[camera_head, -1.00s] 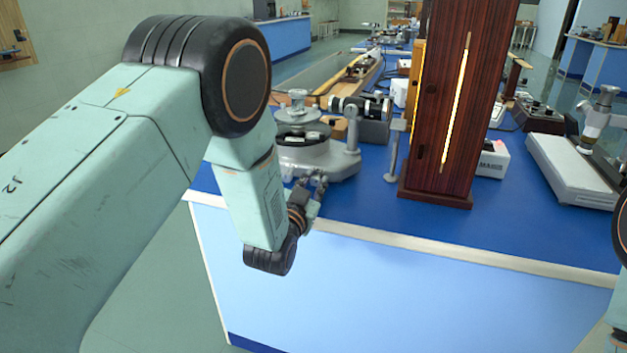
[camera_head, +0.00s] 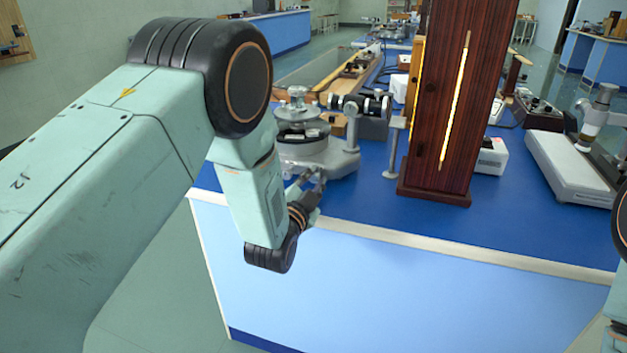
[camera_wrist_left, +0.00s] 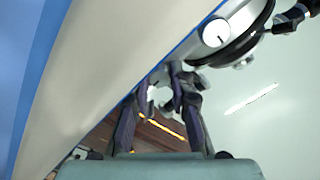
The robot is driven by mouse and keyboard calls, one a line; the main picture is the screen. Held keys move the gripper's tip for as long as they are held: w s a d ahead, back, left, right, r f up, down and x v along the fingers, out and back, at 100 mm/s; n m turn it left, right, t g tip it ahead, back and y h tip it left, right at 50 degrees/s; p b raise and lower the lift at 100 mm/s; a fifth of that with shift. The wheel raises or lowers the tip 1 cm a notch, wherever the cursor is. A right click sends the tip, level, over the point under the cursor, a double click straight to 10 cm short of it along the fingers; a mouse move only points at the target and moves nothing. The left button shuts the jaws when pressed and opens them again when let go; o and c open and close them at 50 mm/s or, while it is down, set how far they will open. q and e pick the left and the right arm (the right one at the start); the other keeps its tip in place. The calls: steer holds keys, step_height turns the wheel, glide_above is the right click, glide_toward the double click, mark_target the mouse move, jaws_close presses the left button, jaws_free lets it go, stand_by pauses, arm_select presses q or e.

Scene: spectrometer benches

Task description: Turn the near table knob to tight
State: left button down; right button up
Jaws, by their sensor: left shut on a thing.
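The spectrometer (camera_head: 318,157), a grey round-based instrument with a small table on top, stands near the bench's front-left corner. My left gripper (camera_head: 312,184) reaches its near lower side in the head view. In the left wrist view, my left gripper (camera_wrist_left: 160,88) is closed around a small pale knob (camera_wrist_left: 157,94), partly hidden by the dark fingers. A second, larger white knob (camera_wrist_left: 215,33) with a dark mark shows apart from the fingers. I cannot read how tight the held knob is. My right gripper is out of view.
A tall dark wooden lamp housing (camera_head: 455,100) with a bright slit stands right of the spectrometer. A thin grey post (camera_head: 394,150) stands between them. A white-based instrument (camera_head: 570,165) is farther right. The blue bench top (camera_head: 500,220) is clear along its front.

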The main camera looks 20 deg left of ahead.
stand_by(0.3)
arm_select(q)
steer(key=c, duration=1.2)
jaws_free()
steer(key=shift+o, duration=0.2)
steer(key=s, duration=1.2)
steer(key=shift+a, duration=0.2)
